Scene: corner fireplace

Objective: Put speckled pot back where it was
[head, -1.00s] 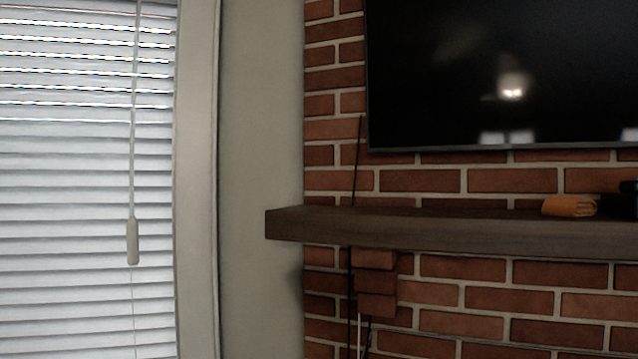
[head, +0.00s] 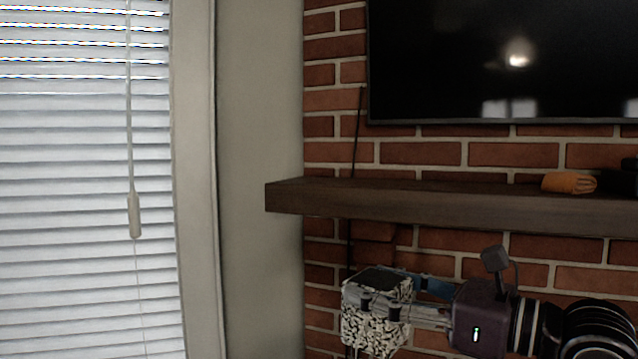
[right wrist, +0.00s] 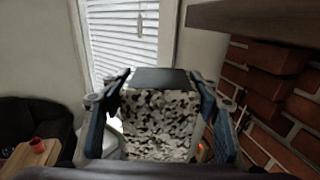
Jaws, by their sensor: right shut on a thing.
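The speckled pot (head: 374,328) is a squarish black-and-white pot with a dark top, at the bottom centre of the head view. My right gripper (head: 385,308) is shut on it, and the arm comes in from the right. The pot is held in front of the brick wall, lower in the picture than the mantel shelf (head: 420,204). In the right wrist view the pot (right wrist: 158,125) sits between the two fingers of my right gripper (right wrist: 160,112). My left gripper is not in view.
An orange item (head: 568,183) lies on the mantel's right part; the left part is bare. A dark TV (head: 480,60) hangs above. Bricks (right wrist: 268,82) jut out under the mantel. A wooden table (right wrist: 30,158) with a red cup (right wrist: 37,144) shows at lower left.

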